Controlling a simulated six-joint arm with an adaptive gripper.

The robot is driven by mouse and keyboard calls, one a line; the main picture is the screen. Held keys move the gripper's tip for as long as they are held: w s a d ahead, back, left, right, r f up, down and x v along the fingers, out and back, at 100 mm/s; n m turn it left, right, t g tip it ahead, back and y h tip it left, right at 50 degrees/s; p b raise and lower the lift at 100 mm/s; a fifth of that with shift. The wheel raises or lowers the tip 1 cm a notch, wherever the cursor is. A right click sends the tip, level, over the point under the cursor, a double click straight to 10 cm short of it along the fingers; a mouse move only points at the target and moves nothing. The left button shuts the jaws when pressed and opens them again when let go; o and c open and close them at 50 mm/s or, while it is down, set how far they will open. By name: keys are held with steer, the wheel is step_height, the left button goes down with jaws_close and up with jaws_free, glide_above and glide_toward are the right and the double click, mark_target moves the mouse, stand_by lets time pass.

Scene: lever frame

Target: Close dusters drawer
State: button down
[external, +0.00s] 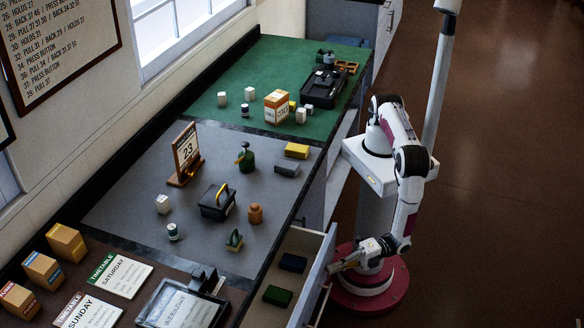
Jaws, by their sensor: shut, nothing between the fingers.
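The dusters drawer (318,272) stands open at the lower right of the external view, pulled out from under the counter. A dark blue duster (293,262) and a dark green duster (277,295) lie inside it. My gripper (333,268) is shut and empty. It is at the outer side of the drawer front, low beside the counter. I cannot tell whether the fingertips touch the front panel.
The counter above holds a calendar (186,155), a black basket (217,202), yellow and grey blocks (297,150) and timetable cards (121,272). A carton (277,107) stands on the green section. The brown floor at the right is clear.

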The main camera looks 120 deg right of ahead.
mark_target(296, 262)
steer(key=w+d, duration=1.2)
steer(key=shift+w+d, duration=0.3)
steer(key=shift+d, duration=0.05)
steer(key=shift+w+d+r, duration=0.1)
steer(key=shift+d, duration=0.05)
steer(key=shift+s+a, duration=0.35)
steer(key=shift+a, duration=0.05)
steer(key=s+a, duration=0.2)
steer(key=a, duration=0.1)
steer(key=shift+s, duration=0.3)
steer(key=s, duration=0.8)
steer(key=shift+s+d, duration=0.1)
steer(key=shift+s, duration=0.9)
